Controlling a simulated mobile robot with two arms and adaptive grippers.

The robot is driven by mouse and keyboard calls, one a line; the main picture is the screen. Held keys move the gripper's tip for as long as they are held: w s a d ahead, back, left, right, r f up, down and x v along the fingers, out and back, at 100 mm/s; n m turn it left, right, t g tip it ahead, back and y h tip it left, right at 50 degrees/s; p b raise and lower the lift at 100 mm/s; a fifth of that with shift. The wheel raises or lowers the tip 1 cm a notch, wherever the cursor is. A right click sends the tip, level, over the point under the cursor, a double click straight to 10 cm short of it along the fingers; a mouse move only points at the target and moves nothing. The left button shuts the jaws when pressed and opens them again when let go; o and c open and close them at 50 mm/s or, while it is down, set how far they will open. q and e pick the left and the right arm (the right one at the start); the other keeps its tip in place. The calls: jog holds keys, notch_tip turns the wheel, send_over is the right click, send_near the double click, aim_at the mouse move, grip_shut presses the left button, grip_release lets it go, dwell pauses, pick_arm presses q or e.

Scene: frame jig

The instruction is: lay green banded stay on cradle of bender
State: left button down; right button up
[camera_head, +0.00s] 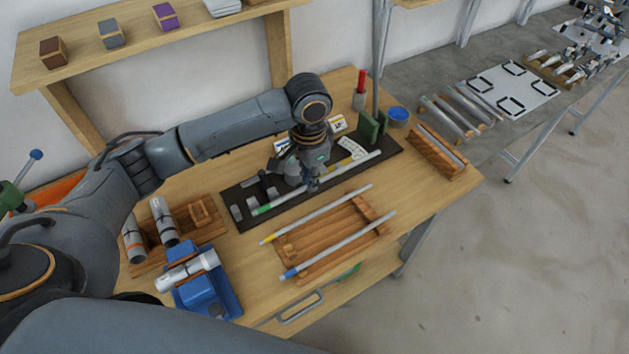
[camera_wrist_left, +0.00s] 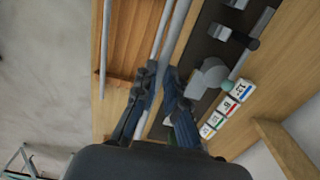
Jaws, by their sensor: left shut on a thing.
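The green banded stay (camera_head: 287,199) is a long pale rod with a green band near its left end. My left gripper (camera_head: 313,185) points down over it and is shut on its middle; the held rod also shows in the left wrist view (camera_wrist_left: 180,24) between the fingers (camera_wrist_left: 158,98). The rod runs along the dark base of the bender (camera_head: 387,156), which carries several grey pegs and a green block (camera_head: 373,126). I cannot tell whether the rod touches the cradle or is just above it. My right gripper is not in view.
A wooden rack (camera_head: 318,232) in front holds a yellow-banded rod (camera_head: 320,212) and a blue-banded rod (camera_head: 345,243). A blue vise (camera_head: 207,295) with a cylinder stands front left. A wooden block with rods (camera_head: 436,157) and a blue dish (camera_head: 398,114) are at the right.

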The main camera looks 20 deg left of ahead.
pick_arm(q)
jog(key=w+a+p, duration=0.1)
jog(key=w+a, duration=0.5)
jog(key=a, duration=0.2)
jog(key=shift+w+a, duration=0.15)
jog(key=shift+a, duration=0.2)
dwell(0.8)
jog(key=shift+r, duration=0.1)
dwell(0.4)
